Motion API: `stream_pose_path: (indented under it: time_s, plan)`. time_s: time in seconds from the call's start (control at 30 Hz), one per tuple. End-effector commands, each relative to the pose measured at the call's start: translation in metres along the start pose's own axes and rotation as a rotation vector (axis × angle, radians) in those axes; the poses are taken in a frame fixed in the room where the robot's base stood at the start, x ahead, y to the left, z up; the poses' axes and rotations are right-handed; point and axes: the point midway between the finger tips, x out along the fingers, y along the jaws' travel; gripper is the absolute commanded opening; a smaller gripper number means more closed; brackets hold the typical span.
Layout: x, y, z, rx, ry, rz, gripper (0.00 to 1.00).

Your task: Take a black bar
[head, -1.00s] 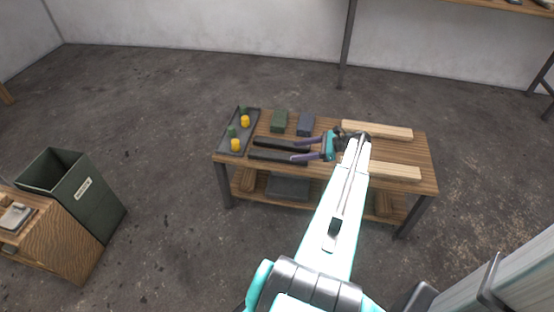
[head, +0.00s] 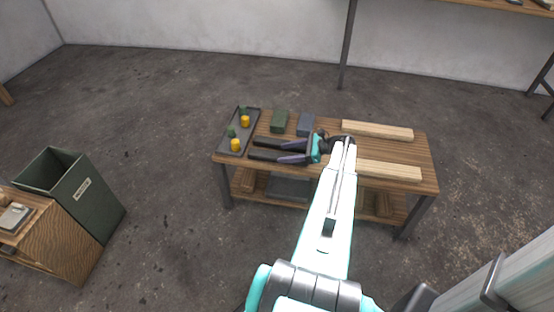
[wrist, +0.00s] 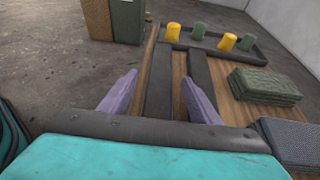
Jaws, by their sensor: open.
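Two black bars lie side by side on the wooden table, the far bar (head: 265,142) and the near bar (head: 262,155). My gripper (head: 283,151) is open and empty, its purple fingers pointing left along the bars. In the wrist view, the near bar (wrist: 159,75) runs between the two fingers of my gripper (wrist: 160,77). The far bar (wrist: 200,68) passes behind the right finger there. The palm hides the closer ends of both bars. I cannot tell how high the fingers are above the table.
A dark tray (head: 228,145) with yellow and green cups stands at the table's left end. A green block (head: 279,121) and a blue-grey block (head: 306,124) lie behind the bars. Pale wooden beams (head: 378,131) lie at the right. A green bin (head: 88,197) stands on the left.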

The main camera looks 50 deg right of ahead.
Motion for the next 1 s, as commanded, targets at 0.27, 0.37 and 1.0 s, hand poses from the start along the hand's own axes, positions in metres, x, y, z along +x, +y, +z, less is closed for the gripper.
stream_pose_path:
  time_s: [0.27,0.37,1.0]
  plan:
    - [0.034,0.000,-0.002,0.000,-0.001,0.003,0.57]
    - [0.039,0.000,-0.001,0.000,-0.001,0.001,0.57]
    - [0.041,0.000,-0.001,0.000,0.000,0.001,0.47]
